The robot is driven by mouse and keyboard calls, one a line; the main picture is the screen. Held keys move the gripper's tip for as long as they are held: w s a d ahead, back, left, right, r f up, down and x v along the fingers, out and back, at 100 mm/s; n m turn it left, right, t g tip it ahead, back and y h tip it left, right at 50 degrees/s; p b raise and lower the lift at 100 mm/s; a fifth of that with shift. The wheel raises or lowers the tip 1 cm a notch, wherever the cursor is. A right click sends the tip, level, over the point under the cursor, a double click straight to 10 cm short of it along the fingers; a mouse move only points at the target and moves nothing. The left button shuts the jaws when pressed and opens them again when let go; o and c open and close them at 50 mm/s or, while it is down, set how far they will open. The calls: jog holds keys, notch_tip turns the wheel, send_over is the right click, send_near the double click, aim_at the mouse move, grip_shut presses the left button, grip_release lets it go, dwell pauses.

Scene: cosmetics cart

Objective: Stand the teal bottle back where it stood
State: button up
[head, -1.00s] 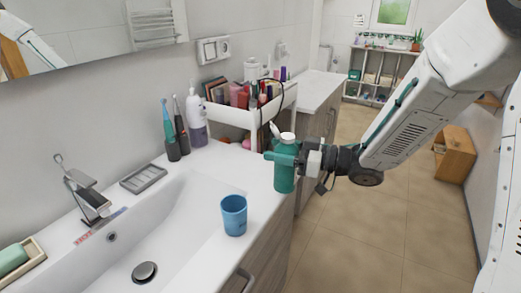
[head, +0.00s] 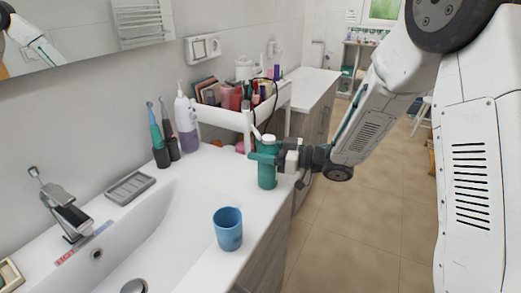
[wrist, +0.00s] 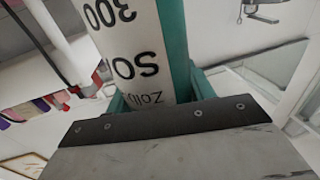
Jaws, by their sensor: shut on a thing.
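The teal bottle (head: 267,172) has a white cap and is upright at the right edge of the white washbasin counter, in front of the cart. My gripper (head: 262,158) is shut around its upper body, coming from the right. I cannot tell whether the bottle's base touches the counter. In the wrist view the teal bottle (wrist: 174,50) fills the upper middle, with a white label strip marked with black numbers, close against my gripper (wrist: 160,100).
A blue cup (head: 228,229) stands nearer on the counter (head: 200,200). A white cart (head: 228,117) with cosmetics is behind the bottle. A purple-white pump bottle (head: 186,122) and electric toothbrushes (head: 158,140) stand by the wall. The counter left of the bottle is clear.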

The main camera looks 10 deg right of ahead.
jog(key=shift+f, duration=0.1)
jog(key=o, duration=1.2)
